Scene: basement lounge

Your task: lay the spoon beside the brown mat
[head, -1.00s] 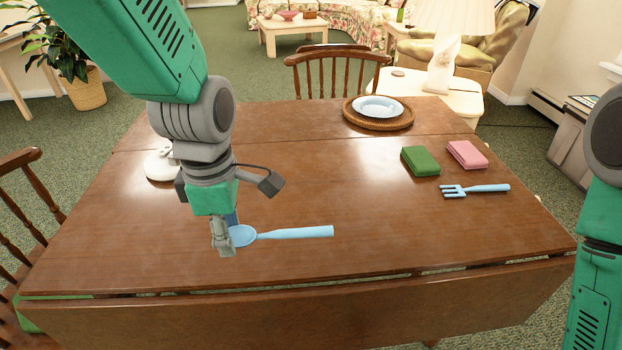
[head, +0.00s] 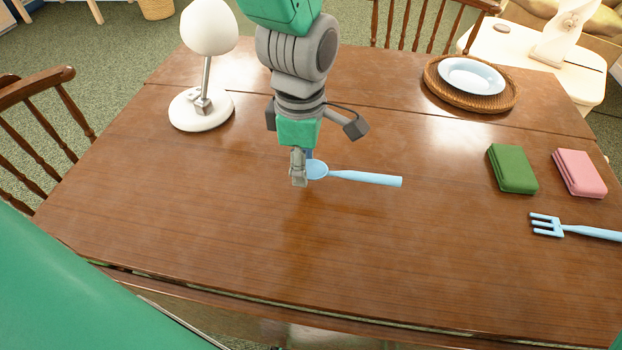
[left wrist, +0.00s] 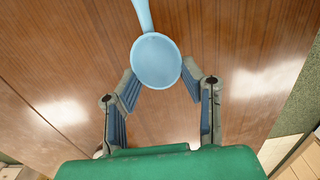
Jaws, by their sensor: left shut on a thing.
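The light blue spoon (head: 365,178) is held by its bowl end in my left gripper (head: 301,178), with its handle pointing right. A shadow lies below it on the wooden table, so it seems a little above the top. In the left wrist view the spoon's bowl (left wrist: 156,62) sits between the fingertips of the left gripper (left wrist: 158,82). The round brown woven mat (head: 513,99) lies at the back right of the table, with a light blue plate (head: 470,74) on it. The spoon is in front and left of the mat, apart from it. My right gripper is out of view.
A white lamp (head: 205,110) stands at the back left of the table (head: 250,240). A green block (head: 512,168), a pink block (head: 578,172) and a blue fork (head: 575,229) lie at the right. The table is clear between spoon and mat.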

